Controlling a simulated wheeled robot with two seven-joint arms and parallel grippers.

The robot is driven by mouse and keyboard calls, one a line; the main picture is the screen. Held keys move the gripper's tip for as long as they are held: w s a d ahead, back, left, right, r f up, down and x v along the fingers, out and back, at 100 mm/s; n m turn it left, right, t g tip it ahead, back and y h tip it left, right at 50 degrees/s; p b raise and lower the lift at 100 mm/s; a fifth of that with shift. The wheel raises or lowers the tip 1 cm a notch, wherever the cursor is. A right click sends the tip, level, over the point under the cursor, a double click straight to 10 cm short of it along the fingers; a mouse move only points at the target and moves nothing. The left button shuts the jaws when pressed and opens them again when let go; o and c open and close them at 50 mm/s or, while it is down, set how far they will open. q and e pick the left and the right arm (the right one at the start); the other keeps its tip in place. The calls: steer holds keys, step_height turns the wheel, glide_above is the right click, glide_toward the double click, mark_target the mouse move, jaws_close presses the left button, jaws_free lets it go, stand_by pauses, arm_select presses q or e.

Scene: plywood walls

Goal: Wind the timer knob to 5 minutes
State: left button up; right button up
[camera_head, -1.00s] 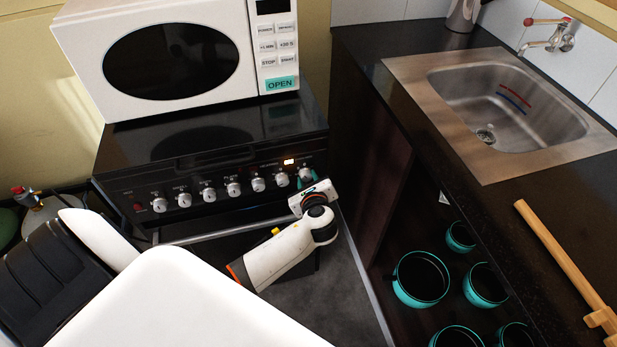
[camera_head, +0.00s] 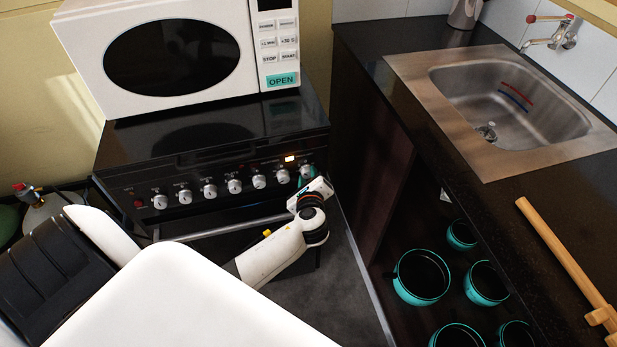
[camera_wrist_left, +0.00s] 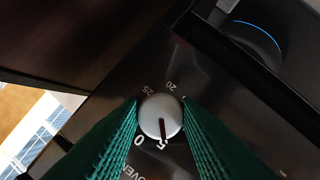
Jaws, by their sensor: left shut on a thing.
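The timer knob (camera_wrist_left: 160,117) is round and silver, at the right end of the oven's knob row. In the left wrist view its dark pointer line points at the printed 5; 0, 20 and 25 also show around it. My left gripper (camera_wrist_left: 160,108) is shut on the knob, with a green ridged finger on each side. In the head view my left gripper (camera_head: 306,176) is at the right end of the oven panel (camera_head: 220,186), and its fingers mostly hide the timer knob. My right gripper is not in view.
Several other knobs, including a neighbouring one (camera_head: 283,176), line the panel to the left. The oven handle (camera_head: 215,228) runs below. A white microwave (camera_head: 170,55) stands on top. A counter with a sink (camera_head: 505,95) is at right.

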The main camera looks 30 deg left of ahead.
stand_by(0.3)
arm_select(q)
steer(key=o, duration=1)
steer(key=shift+s, duration=0.1)
steer(key=v, duration=1.2)
steer(key=shift+c, duration=0.2)
